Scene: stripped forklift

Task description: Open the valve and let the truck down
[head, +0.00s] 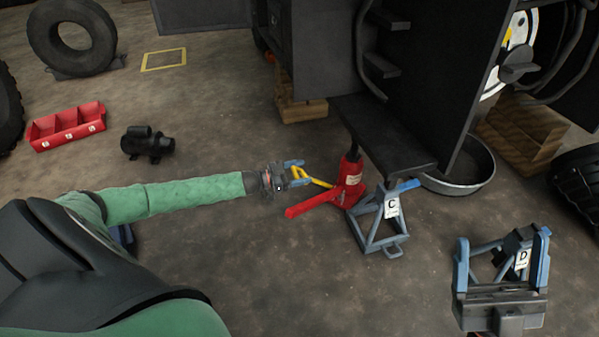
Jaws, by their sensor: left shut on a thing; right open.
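The red jack (350,181) stands upright under the black step plate of the truck (430,75), its dark ram reaching up to the plate. A yellow valve handle (319,183) sticks out from the jack's left side. My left gripper (297,173) is shut on the outer end of this yellow handle. My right gripper (502,246) is open at the lower right, apart from the jack. Behind and between its fingers shows a blue stand marked D (522,259), partly hidden; I cannot tell whether they touch.
A blue stand marked C (391,207) is close right of the jack, under the plate. A red bar (304,207) points left from the jack's base. Wooden blocks (302,109) and a grey pan (466,184) are near the truck.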

